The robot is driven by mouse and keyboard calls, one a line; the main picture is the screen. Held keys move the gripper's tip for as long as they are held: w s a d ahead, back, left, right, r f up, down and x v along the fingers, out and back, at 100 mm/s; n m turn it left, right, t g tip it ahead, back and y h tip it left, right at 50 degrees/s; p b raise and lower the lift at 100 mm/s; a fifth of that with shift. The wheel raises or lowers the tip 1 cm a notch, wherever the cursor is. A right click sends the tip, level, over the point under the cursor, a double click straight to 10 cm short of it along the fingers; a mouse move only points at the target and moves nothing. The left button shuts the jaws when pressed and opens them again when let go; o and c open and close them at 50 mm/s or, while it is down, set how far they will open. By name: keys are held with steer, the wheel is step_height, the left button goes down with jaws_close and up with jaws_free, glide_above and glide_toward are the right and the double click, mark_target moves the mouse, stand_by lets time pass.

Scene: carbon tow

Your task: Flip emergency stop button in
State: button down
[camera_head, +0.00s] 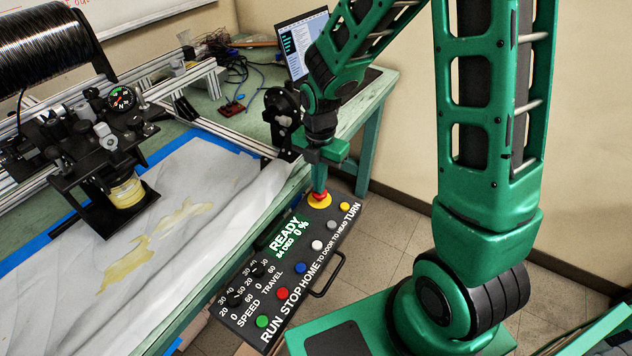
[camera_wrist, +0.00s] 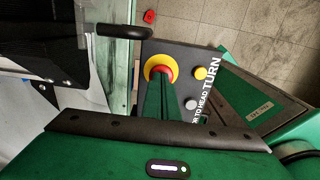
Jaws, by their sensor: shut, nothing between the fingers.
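The emergency stop button (camera_head: 319,197) is red on a yellow round base, at the far end of the black control panel (camera_head: 250,290). It also shows in the wrist view (camera_wrist: 160,71). My gripper (camera_head: 319,188) is shut and empty, pointing down with its fingertips at the red button. The fingers cover part of the button in both views. They look to be at or on its top; I cannot tell whether they touch or how far in the button sits. The panel's display reads READY and 0 %.
The panel also has a yellow button (camera_head: 344,206), a white button (camera_head: 317,245), a red button (camera_head: 283,293), a green button (camera_head: 262,321) and dials. A black handle (camera_head: 330,280) sticks out on its right. A laptop (camera_head: 302,45) and the machine frame stand behind on the bench.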

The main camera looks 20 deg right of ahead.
steer(key=shift+f, duration=0.6)
steer(key=shift+s+f, duration=0.25)
steer(key=shift+s, duration=0.35)
steer(key=shift+r, duration=0.1)
steer(key=shift+w+r, duration=0.7)
steer(key=shift+w, duration=0.3)
step_height(320, 180, up, 13)
steer(key=s, duration=0.1)
steer(key=shift+r, duration=0.15)
